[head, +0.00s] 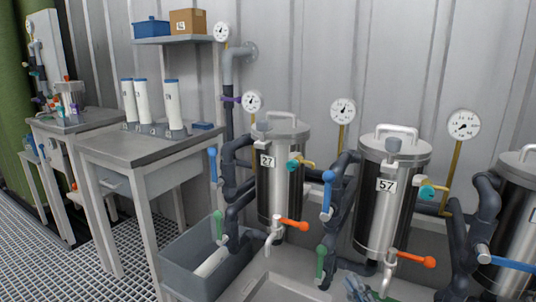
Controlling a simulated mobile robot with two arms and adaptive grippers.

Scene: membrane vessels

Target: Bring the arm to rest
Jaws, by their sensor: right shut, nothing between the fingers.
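My right gripper (357,285) shows only in part at the bottom edge of the head view, low in front of the vessel marked 57 (388,215). Its fingers are small and partly cut off by the frame; they are shut with nothing held. The gripper is below that vessel's orange-handled valve and right of a green valve handle (320,262). I cannot tell whether it touches the pipework. My left gripper is not in view.
The vessel marked 27 (280,190) stands left of centre, with dark pipes, coloured valve handles and gauges around it. Another vessel (515,225) is at the right edge. A grey bin (185,270) and a metal table (125,148) with white cartridges stand left. Grating floor (45,270) is open at lower left.

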